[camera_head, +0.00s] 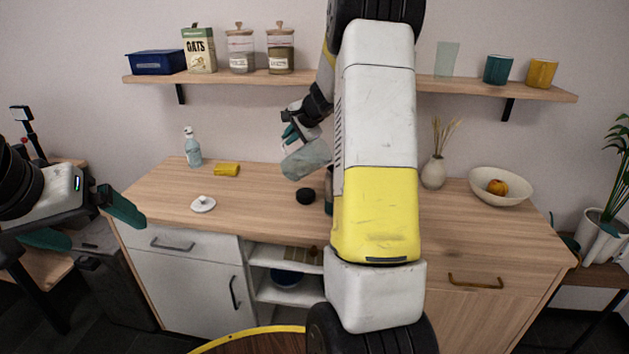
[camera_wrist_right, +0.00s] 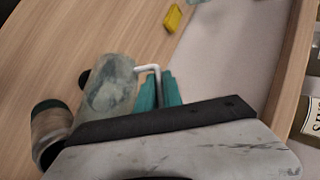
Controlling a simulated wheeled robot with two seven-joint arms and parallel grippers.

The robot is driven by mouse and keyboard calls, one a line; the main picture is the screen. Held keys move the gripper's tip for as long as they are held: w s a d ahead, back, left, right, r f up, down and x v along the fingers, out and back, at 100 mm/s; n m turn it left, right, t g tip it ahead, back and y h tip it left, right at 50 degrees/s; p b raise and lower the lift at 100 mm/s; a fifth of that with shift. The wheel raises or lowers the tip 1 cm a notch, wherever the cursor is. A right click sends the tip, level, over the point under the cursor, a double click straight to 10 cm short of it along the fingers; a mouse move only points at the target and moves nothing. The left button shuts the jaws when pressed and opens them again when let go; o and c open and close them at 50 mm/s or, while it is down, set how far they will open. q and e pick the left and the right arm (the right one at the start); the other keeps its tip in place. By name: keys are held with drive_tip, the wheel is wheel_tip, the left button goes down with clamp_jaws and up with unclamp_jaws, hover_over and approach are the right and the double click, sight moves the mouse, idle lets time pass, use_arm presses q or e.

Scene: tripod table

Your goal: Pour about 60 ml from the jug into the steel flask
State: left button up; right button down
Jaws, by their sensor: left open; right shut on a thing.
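The clear glass jug (camera_head: 305,159) is in the air above the wooden counter, tilted far over. My right gripper (camera_head: 291,131) is shut on its pale handle; the teal fingers at the handle also show in the right wrist view (camera_wrist_right: 160,92), with the jug (camera_wrist_right: 108,85) beside them. In the head view my right arm hides most of the flask (camera_head: 328,190). I cannot tell whether liquid is flowing. My left gripper (camera_head: 86,222) is open and empty, left of the counter.
A vase (camera_head: 433,172) and fruit bowl (camera_head: 500,187) stand right. A wall shelf (camera_head: 225,78) runs behind.

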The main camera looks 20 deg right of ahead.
drive_tip(key=shift+w+a+f+g+h+b, duration=0.3)
drive_tip(key=shift+f+g+b, duration=0.1)
drive_tip(key=shift+f, duration=0.2)
drive_tip(key=shift+w+a+f+g+h+b, duration=0.25)
drive_tip(key=shift+f+g+h+b, duration=0.1)
drive_tip(key=shift+f, duration=0.25)
drive_tip(key=w+a+f+n+g+h+b, duration=0.2)
drive_tip(key=w+a+f+g+h+b, duration=0.2)
drive_tip(key=f, duration=0.4)
drive_tip(key=shift+g+h+b, duration=0.4)
drive_tip(key=shift+g+h, duration=0.05)
drive_tip(key=shift+h, duration=0.1)
idle(0.7)
